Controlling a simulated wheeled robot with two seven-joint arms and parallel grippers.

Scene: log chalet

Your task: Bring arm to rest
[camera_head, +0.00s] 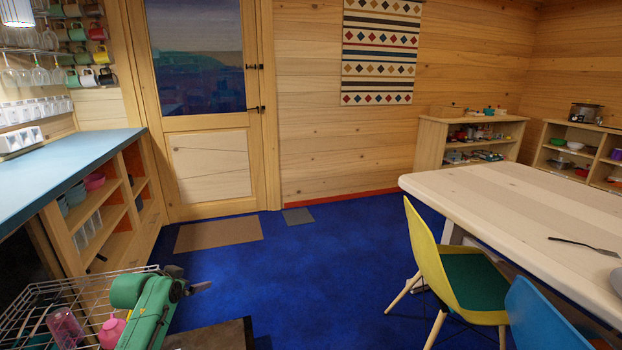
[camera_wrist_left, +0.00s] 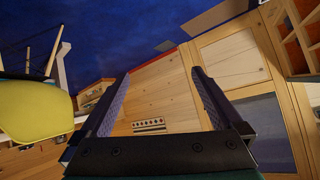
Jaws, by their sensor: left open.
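My left arm, green, comes in at the lower left of the head view. My left gripper (camera_head: 193,287) is small and dark there, over the blue floor to the right of a wire rack. In the left wrist view the left gripper (camera_wrist_left: 160,84) shows two dark fingers set wide apart. Nothing is between them, and behind the gap are the wooden wall and the blue floor. My right arm and gripper are in neither view.
The wire rack (camera_head: 40,295) holds a pink cup (camera_head: 112,332). A blue-topped counter (camera_head: 70,160) runs along the left. A yellow chair (camera_head: 430,245) and pale table (camera_head: 500,190) stand right. Blue floor (camera_head: 300,270) lies open between.

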